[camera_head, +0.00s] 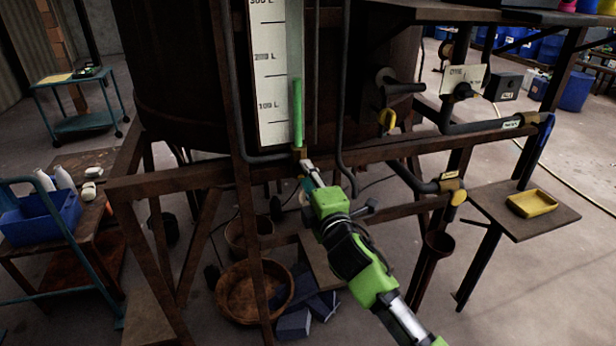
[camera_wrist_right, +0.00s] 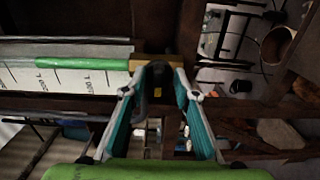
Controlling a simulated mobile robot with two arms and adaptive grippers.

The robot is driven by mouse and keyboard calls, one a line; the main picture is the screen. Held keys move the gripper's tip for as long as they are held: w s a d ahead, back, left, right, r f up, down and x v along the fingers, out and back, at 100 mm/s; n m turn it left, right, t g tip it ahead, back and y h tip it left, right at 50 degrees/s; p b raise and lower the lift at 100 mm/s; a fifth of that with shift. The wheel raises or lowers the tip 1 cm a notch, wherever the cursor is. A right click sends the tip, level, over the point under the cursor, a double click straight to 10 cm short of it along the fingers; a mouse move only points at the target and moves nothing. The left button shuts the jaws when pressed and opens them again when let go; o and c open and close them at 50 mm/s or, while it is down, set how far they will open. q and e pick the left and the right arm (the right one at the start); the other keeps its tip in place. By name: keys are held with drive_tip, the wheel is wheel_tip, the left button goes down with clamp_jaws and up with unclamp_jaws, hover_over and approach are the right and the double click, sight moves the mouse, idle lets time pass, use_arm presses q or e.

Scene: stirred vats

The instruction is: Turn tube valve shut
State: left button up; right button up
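The sight tube (camera_head: 297,112) with its green column runs beside the white litre scale (camera_head: 271,75) on the big dark vat. A small brass tube valve (camera_head: 299,153) sits at the tube's foot. In the right wrist view, the brass valve body (camera_wrist_right: 153,66) is at the end of the green tube (camera_wrist_right: 80,64). My right gripper (camera_head: 305,168) is just below the valve. In the wrist view its teal-padded fingers (camera_wrist_right: 160,82) stand apart on either side of a dark piece below the brass body. I cannot tell whether they touch it. My left gripper is not in view.
A rusty frame rail (camera_head: 210,176) crosses close to the gripper. A side table (camera_head: 560,213) bears a yellow tray (camera_head: 531,203). A basket (camera_head: 253,290) lies on the floor beneath.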

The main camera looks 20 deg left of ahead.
drive_tip(key=shift+s+d, duration=0.1)
drive_tip(key=v, duration=1.1)
drive_tip(key=shift+s+d, duration=0.25)
